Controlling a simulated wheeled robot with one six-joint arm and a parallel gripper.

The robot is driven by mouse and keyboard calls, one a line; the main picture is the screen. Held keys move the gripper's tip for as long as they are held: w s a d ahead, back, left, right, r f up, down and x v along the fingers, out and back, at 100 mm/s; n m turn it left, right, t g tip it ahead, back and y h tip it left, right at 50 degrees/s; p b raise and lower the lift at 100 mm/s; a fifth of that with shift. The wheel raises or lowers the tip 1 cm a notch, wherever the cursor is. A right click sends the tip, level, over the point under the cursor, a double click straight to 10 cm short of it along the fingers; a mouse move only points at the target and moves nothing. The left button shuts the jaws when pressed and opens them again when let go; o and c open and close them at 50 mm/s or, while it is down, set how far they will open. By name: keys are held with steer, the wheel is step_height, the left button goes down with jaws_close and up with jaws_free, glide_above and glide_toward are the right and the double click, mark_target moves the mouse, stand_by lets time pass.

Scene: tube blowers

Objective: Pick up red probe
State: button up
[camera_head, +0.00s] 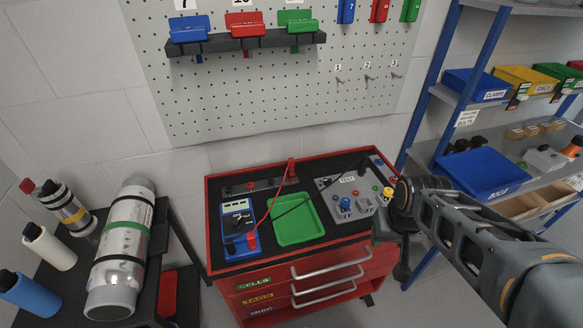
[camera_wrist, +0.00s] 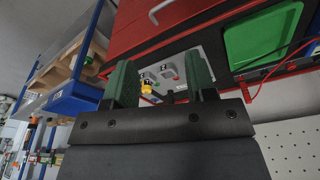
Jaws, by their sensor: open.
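The red probe (camera_head: 291,167) stands roughly upright at the back of the red tool cart's top, by a dark strip holder (camera_head: 250,187). A red lead runs from it to a blue meter (camera_head: 236,217) at the cart's left. My gripper (camera_head: 388,243) is at the cart's front right corner, well apart from the probe. In the wrist view its two green-padded fingers (camera_wrist: 158,75) are spread with nothing held between them.
A green tray (camera_head: 296,219) lies mid-cart, with a grey test panel (camera_head: 350,198) to its right. A black lead crosses the tray. A pegboard (camera_head: 270,95) stands behind. Blue-framed shelves (camera_head: 476,113) are at the right. A table with a metal cylinder (camera_head: 122,245) is at the left.

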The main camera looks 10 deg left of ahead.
steer(key=w+a+n, duration=0.2)
steer(key=w+a, duration=0.8)
steer(key=w, duration=0.2)
steer(key=n+y+p, duration=0.1)
steer(key=n+p, duration=0.1)
glide_toward(291, 159)
steer(key=shift+t, duration=0.4)
steer(key=x, duration=0.5)
steer(key=p+x, duration=0.1)
steer(key=x, duration=0.1)
steer(key=shift+s+f, duration=0.35)
steer(key=shift+f, duration=0.05)
steer(key=shift+p+x, duration=0.9)
steer(key=shift+x, duration=1.8)
steer(key=shift+c, duration=0.4)
jaws_close()
